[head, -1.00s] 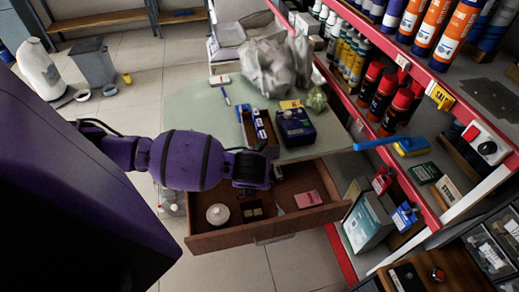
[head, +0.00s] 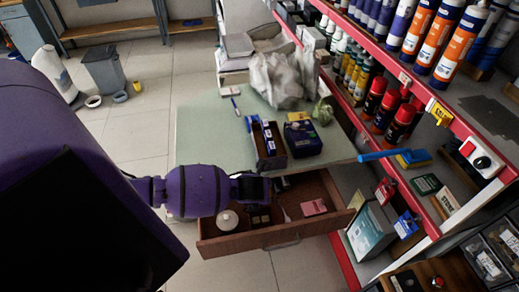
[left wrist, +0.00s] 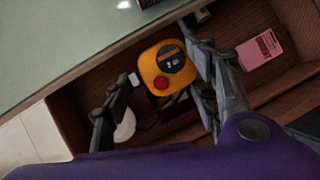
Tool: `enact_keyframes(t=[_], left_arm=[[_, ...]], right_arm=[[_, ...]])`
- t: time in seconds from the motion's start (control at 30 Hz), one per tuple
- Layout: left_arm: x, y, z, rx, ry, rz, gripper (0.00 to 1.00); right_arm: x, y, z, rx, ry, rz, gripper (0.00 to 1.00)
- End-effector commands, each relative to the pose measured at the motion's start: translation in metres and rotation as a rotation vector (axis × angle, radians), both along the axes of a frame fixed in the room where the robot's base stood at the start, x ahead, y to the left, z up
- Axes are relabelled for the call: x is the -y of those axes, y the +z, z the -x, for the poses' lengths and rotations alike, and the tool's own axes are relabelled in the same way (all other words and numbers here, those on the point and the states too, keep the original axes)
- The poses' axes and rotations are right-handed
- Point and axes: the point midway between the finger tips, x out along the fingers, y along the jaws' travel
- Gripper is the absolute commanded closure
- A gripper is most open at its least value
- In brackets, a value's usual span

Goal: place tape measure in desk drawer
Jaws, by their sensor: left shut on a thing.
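The tape measure (left wrist: 162,68) is orange-yellow with a dark round face and a red button. In the left wrist view it sits between the fingers of my left gripper (left wrist: 160,80), which is shut on it. In the head view my left gripper (head: 280,184) is over the back part of the open desk drawer (head: 246,241), by the desk's front edge. I cannot make out the tape measure there. The brown wooden drawer also shows in the left wrist view (left wrist: 281,93), below the gripper. My right gripper is not in view.
The drawer holds a white round object (head: 227,220), small dark items and a pink pad (head: 313,207). The green desktop (head: 205,125) carries an open box (head: 268,146), a dark blue box (head: 302,138) and plastic bags (head: 275,78). A red-edged shelf (head: 345,95) stands close on the right.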

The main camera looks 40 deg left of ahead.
Motion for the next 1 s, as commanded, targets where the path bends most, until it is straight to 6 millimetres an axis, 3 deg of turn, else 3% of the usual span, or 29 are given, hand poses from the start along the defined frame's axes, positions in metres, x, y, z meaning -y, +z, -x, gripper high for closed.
enact_keyframes(t=[0.03, 0.13, 0.43, 0.6, 1.0], left_arm=[[-0.004, -0.016, -0.004, -0.008, 0.003, 0.001, 1.00], [-0.011, -0.033, -0.015, -0.007, 0.001, 0.002, 1.00], [-0.023, -0.055, -0.033, -0.005, 0.002, 0.002, 1.00], [-0.023, -0.081, -0.032, -0.007, 0.000, 0.002, 1.00], [-0.023, -0.086, -0.034, -0.003, -0.002, 0.001, 1.00]], right_arm=[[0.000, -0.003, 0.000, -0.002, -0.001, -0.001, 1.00], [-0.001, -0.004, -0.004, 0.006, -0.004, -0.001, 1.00], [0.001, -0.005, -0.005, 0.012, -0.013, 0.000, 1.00], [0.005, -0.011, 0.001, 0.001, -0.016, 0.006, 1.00], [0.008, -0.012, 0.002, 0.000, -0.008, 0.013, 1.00]])
